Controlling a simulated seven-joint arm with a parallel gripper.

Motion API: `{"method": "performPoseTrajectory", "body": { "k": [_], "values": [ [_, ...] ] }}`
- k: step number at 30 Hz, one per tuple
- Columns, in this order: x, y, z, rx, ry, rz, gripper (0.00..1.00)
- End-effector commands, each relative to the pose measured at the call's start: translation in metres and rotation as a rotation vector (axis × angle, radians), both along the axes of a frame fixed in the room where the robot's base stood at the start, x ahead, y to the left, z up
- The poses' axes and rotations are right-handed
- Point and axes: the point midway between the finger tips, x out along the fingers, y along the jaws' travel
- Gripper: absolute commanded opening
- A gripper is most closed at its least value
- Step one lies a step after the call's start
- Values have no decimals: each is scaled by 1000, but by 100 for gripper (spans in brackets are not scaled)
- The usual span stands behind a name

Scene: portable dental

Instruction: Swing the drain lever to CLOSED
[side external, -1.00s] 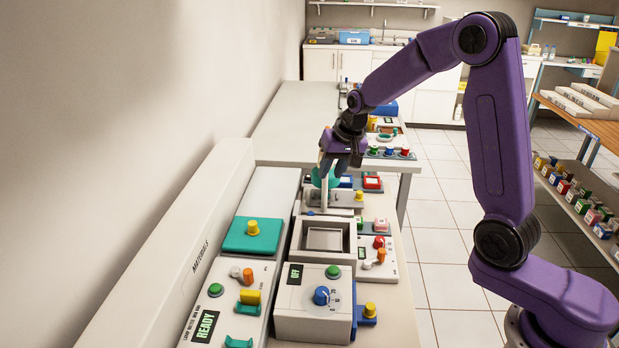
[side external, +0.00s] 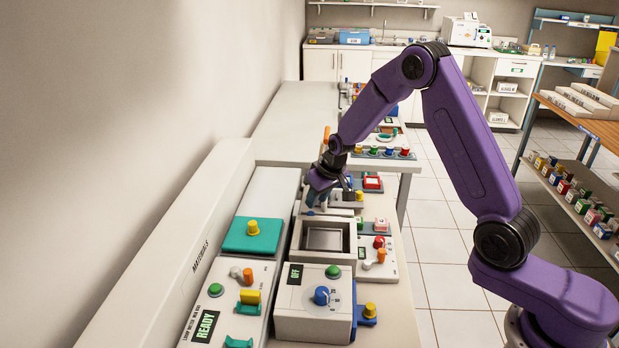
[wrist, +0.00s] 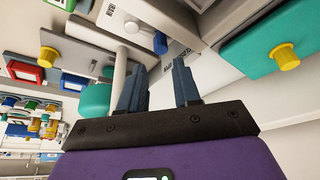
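In the wrist view, a short white lever with a blue tip (wrist: 160,43) sticks out from a pale panel, beside a small upside-down label that looks like DRAIN. I take it for the drain lever. My gripper (wrist: 166,70) is open, its two dark blue fingers apart, with nothing seen held between them. The blue tip shows just past the fingertips, roughly in line with the gap; contact cannot be told. In the side view, my gripper (side external: 318,203) is low at the back of the grey box, and the lever is hidden or too small to make out.
A white post (wrist: 119,70) and a teal cylinder (wrist: 95,101) stand close left of the fingers in the wrist view. A teal block with a yellow knob (side external: 252,233) and a square basin (side external: 323,241) lie nearer the side camera. A long wall panel (side external: 190,260) bounds the left.

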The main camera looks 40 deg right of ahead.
Motion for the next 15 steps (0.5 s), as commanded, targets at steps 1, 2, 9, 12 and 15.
{"method": "performPoseTrajectory", "body": {
  "k": [1,2,9,12,15],
  "values": [
    [3,0,-10,0,3,-1,32],
    [5,0,-15,0,3,-1,32],
    [20,0,-52,0,3,0,32],
    [24,1,-57,0,-2,-17,32],
    [26,0,-56,0,-3,-54,32]
  ]
}}
